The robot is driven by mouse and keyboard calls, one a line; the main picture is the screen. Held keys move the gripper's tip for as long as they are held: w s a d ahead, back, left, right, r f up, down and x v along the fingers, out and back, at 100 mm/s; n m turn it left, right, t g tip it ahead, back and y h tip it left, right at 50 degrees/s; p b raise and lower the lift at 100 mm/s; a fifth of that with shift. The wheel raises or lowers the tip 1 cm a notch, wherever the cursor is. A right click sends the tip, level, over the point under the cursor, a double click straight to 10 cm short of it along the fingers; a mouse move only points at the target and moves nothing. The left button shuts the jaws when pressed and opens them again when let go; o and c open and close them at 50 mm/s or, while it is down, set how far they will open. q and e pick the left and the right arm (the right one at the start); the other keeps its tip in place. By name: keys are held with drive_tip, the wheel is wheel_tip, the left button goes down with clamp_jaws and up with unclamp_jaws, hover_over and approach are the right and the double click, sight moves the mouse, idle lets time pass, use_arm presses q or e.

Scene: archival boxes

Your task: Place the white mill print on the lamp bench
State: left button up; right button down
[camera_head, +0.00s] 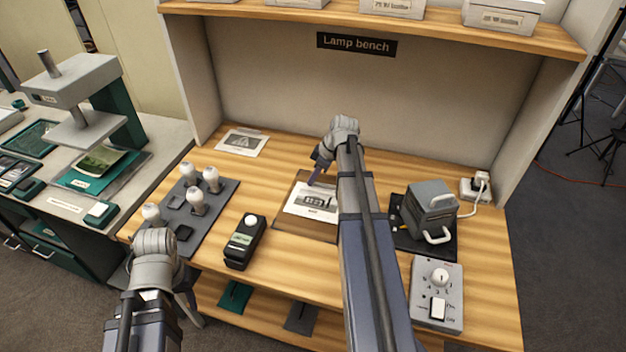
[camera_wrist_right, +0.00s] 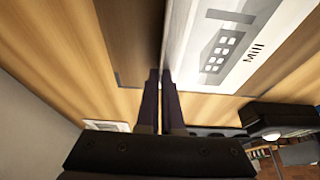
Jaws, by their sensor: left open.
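The white mill print (camera_head: 312,203) lies on a brown board (camera_head: 290,226) in the middle of the lamp bench (camera_head: 270,265). In the right wrist view the print (camera_wrist_right: 225,50), lettered "Mill", fills the upper right, with the brown board (camera_wrist_right: 128,45) beside it. My right gripper (camera_head: 314,183) reaches down to the print's far edge. In the right wrist view its two fingers (camera_wrist_right: 161,80) are close together at the print's edge; whether they pinch it is unclear. My left gripper (camera_head: 155,280) is open, low at the bench's front left, largely hidden by its own wrist.
Another white print (camera_head: 242,142) lies at the back left. A grey tray with white bulbs (camera_head: 200,215), a dark meter (camera_head: 245,242), a grey lamp unit (camera_head: 430,210) and a dial box (camera_head: 437,293) stand on the bench. A shelf (camera_head: 400,25) overhangs the back.

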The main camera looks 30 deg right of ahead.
drive_tip(key=shift+f, duration=0.2)
drive_tip(key=c, duration=1.1)
unclamp_jaws()
drive_tip(key=shift+r, duration=0.2)
drive_tip(key=shift+s+r+p, duration=0.1)
drive_tip(key=shift+r+p, duration=0.4)
drive_tip(key=p+v, duration=1)
drive_tip(key=v, duration=0.1)
drive_tip(key=shift+d, duration=0.2)
